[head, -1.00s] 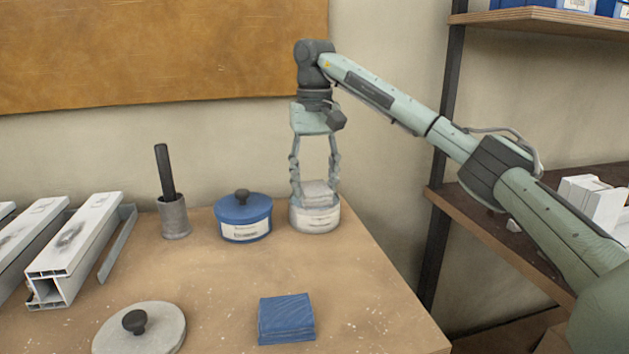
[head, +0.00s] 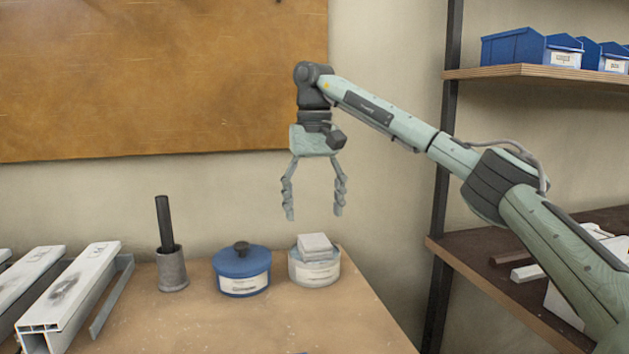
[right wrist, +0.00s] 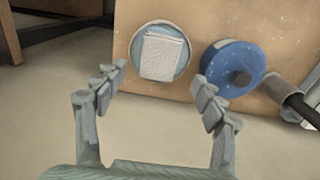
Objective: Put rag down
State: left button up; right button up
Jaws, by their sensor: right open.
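The rag (head: 314,245) is a folded, pale grey-white square. It rests in the top of a round white labelled tub (head: 314,273) near the back right of the bench, rising a little above the rim. In the right wrist view the rag (right wrist: 163,56) lies inside the round rim of the tub (right wrist: 146,32). My right gripper (head: 314,214) is open and empty above the rag, clear of it. In the right wrist view its fingers (right wrist: 163,82) stand wide apart with nothing between them. My left gripper is in neither view.
A blue lidded pot (head: 241,273) stands just left of the tub. Further left are a grey cup holding a dark rod (head: 172,270) and white aluminium profiles (head: 68,290). Shelves with blue bins (head: 515,48) stand at the right. The wall behind carries a brown board (head: 160,80).

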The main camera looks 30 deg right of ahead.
aim_at(314, 240)
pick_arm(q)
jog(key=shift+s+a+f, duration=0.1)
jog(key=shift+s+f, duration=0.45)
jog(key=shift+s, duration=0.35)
pick_arm(e)
notch_tip(314, 240, up, 6)
jog(key=shift+r, duration=0.15)
notch_tip(314, 240, down, 12)
jog(key=shift+f, duration=0.25)
jog(key=shift+r, duration=1.8)
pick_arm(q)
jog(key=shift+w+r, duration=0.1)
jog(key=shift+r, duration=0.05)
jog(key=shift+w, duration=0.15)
